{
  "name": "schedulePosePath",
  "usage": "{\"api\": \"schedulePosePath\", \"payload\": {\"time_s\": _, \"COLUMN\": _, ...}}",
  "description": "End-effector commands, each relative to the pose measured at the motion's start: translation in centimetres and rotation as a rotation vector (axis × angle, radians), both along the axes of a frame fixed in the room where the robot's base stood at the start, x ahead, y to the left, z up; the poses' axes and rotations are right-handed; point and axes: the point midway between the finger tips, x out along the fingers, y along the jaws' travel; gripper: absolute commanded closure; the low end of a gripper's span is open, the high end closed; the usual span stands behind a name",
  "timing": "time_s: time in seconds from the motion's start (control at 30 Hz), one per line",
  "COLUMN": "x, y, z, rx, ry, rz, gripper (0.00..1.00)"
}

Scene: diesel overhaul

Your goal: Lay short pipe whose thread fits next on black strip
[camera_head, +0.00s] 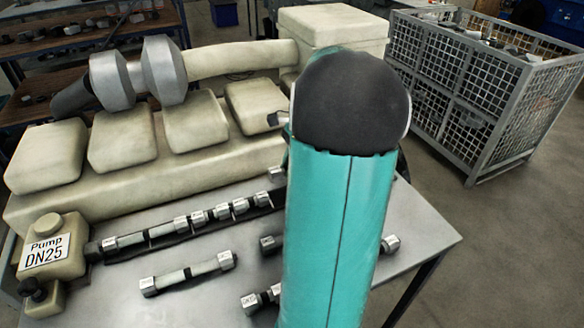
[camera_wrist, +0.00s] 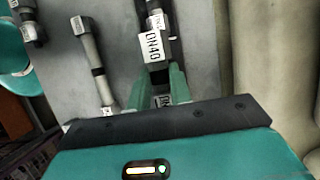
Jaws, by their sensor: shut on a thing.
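In the wrist view my gripper (camera_wrist: 160,85) is shut on a short pipe with a white end cap marked DN40 (camera_wrist: 153,46). The pipe's dark middle is between the teal fingers, and another labelled part shows low between them. The held pipe is over or beside the black strip; contact cannot be told. In the head view the black strip (camera_head: 172,238) runs along the table in front of the cream engine block, carrying a row of pipes with white caps. The teal arm hides my gripper there. A loose short pipe (camera_head: 187,273) lies in front of the strip.
More loose pipes lie near my arm, one at the front (camera_head: 260,298) and one capped end at the right (camera_head: 390,244). A cream pump marked DN25 (camera_head: 46,252) stands at the strip's left end. A wire-mesh crate (camera_head: 480,90) stands behind right on the floor.

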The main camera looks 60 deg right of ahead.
Motion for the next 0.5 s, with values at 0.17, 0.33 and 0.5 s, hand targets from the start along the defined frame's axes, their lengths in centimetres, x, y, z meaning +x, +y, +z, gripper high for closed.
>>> {"api": "schedulePosePath", "payload": {"time_s": 0.17, "x": 0.1, "y": 0.1, "z": -0.2, "rx": 0.0, "ry": 0.0, "rz": 0.0, "gripper": 1.0}}
{"api": "schedulePosePath", "payload": {"time_s": 0.33, "x": -0.1, "y": 0.3, "z": -0.9, "rx": 0.002, "ry": 0.001, "rz": 0.0, "gripper": 1.0}}
{"api": "schedulePosePath", "payload": {"time_s": 0.5, "x": -0.2, "y": 0.3, "z": -1.9, "rx": 0.001, "ry": 0.001, "rz": -0.001, "gripper": 1.0}}
